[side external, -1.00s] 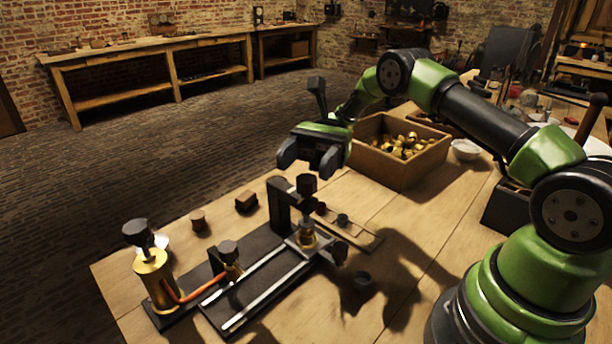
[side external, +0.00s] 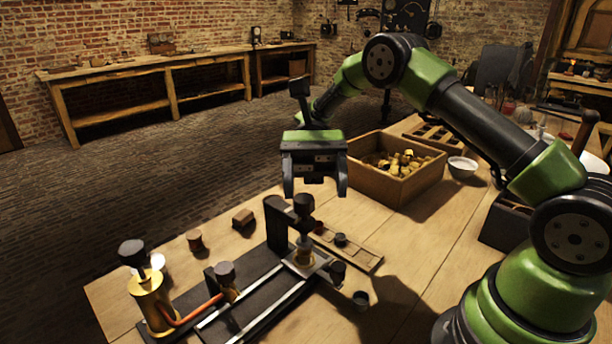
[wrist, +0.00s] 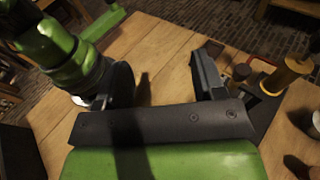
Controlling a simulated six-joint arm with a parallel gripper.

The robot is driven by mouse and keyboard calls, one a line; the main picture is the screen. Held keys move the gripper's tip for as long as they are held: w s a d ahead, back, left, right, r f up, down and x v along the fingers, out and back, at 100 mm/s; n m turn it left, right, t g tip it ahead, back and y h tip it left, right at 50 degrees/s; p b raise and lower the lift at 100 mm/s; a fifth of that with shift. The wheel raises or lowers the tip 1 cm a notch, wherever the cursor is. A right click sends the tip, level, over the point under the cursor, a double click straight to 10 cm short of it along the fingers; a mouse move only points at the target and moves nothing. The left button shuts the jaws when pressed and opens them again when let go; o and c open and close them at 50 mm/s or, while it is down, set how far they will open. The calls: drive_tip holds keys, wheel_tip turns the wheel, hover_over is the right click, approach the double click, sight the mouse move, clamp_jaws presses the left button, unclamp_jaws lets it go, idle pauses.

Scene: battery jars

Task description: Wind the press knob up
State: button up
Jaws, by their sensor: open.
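The press (side external: 276,225) is a black upright with an overhanging arm, standing at the far end of a dark rail base on the bench. Its dark knob (side external: 304,203) sits on top of the arm. A small brass jar (side external: 304,252) stands beneath the arm on the rails. My gripper (side external: 315,185) is open and empty, fingers pointing down, and appears above and behind the knob, apart from it. In the wrist view my open fingers (wrist: 155,82) have only bare bench and shadow between them; I cannot make out the press knob there.
A brass pump-like cylinder (side external: 151,298) with a black knob and orange hose stands at the front left. A wooden box of brass parts (side external: 392,188) is behind to the right. A wooden strip (side external: 355,252) lies beside the press. Small blocks (side external: 243,219) sit left of it.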

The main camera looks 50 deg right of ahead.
sight(308, 195)
drive_tip(key=s+d+f+n+h, duration=0.1)
drive_tip(key=s+d+n+h, duration=0.15)
drive_tip(key=n+h, duration=0.7)
drive_tip(key=s+d+f+n+h, duration=0.1)
drive_tip(key=s+f+n+h, duration=0.15)
drive_tip(key=n+h, duration=0.7)
drive_tip(key=w+a+r+n+t+h, duration=0.2)
drive_tip(key=w+a+n+t+h, duration=0.25)
drive_tip(key=t, duration=0.45)
drive_tip(key=w+a+r+n+t+h, duration=0.2)
drive_tip(key=w+n+t+h, duration=0.25)
drive_tip(key=n+t, duration=0.35)
drive_tip(key=shift+h, duration=0.4)
drive_tip(key=f, duration=0.5)
drive_tip(key=s+f, duration=0.1)
drive_tip(key=f, duration=0.2)
drive_tip(key=shift+d, duration=0.4)
drive_tip(key=x, duration=0.7)
drive_tip(key=shift+d+r, duration=0.15)
drive_tip(key=shift+r, duration=0.1)
drive_tip(key=c, duration=0.9)
